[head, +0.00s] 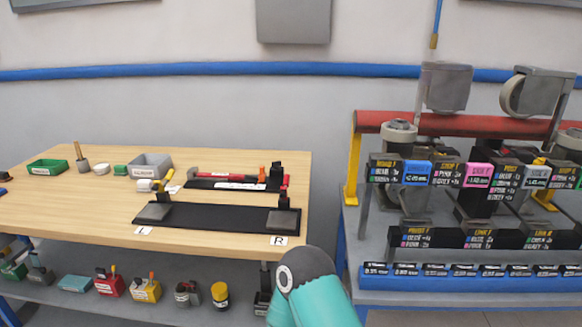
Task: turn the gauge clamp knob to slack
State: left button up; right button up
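A long black fixture (215,219) lies along the front of the wooden table, with a grey pad (154,212) at its left end and a dark block (283,218) at its right end. Behind it is a shorter dark strip (203,184) carrying a red bar (222,177), a small orange upright piece (262,172) and a black block (276,177). I cannot tell which small part is the gauge clamp knob, nor how it is turned. Neither of my grippers is in view; only a teal and dark arm link of mine shows at the bottom middle.
The wooden table (60,210) also holds a green tray (48,168) and a grey bin (150,163). Its lower shelf carries several small items, including a yellow pot (220,294). At right stands a rack with a red pipe (450,124) and a blue label strip (460,283).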

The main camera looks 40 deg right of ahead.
aim_at(276, 165)
jog(key=z, duration=0.6)
jog(key=i, duration=0.4)
jog(key=z, duration=0.2)
